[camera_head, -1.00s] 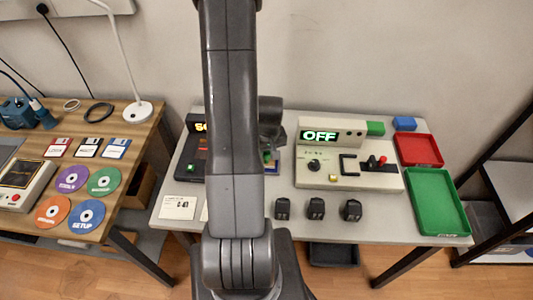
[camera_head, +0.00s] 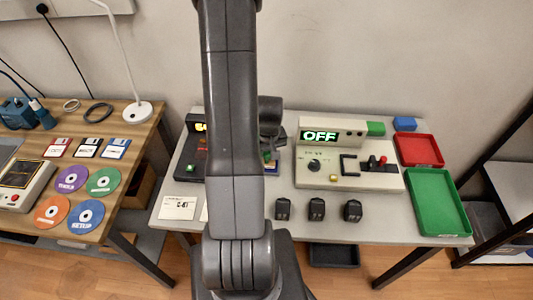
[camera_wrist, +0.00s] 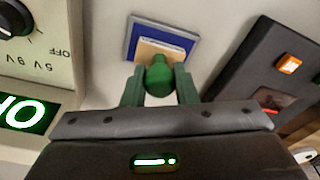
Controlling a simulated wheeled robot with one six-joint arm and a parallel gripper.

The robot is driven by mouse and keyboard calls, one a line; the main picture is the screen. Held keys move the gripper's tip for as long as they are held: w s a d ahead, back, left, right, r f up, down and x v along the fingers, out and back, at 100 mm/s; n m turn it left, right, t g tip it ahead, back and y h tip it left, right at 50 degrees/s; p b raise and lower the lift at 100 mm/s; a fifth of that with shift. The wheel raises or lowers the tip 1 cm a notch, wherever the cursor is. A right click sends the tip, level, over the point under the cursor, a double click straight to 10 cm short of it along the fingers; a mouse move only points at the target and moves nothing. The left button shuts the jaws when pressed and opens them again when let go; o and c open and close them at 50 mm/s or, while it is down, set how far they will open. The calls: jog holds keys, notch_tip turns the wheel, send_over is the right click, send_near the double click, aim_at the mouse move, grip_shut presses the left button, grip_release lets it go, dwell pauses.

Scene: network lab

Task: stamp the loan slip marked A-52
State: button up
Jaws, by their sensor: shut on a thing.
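My gripper (camera_wrist: 159,74) is shut on the round green handle of a stamp (camera_wrist: 159,80) in the wrist view. The stamp's tan block sits over a blue-rimmed ink pad (camera_wrist: 132,42); I cannot tell whether they touch. In the head view the ink pad (camera_head: 273,166) shows only partly beside my arm, which hides most of the stamp. A white slip (camera_head: 180,208) at the table's front left carries dark print that seems to read C-41. A second slip (camera_head: 204,214) shows only as a sliver beside my arm. I cannot see the marking A-52.
Right of the pad stands a cream tester (camera_head: 340,181) with an OFF display. A dark device (camera_head: 191,165) stands to its left. Several black adapters (camera_head: 316,208) line the front edge. Red (camera_head: 436,163) and green (camera_head: 462,233) trays are at the right.

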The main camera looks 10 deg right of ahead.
jog(key=shift+r+p, duration=2.2)
jog(key=shift+r, duration=1.3)
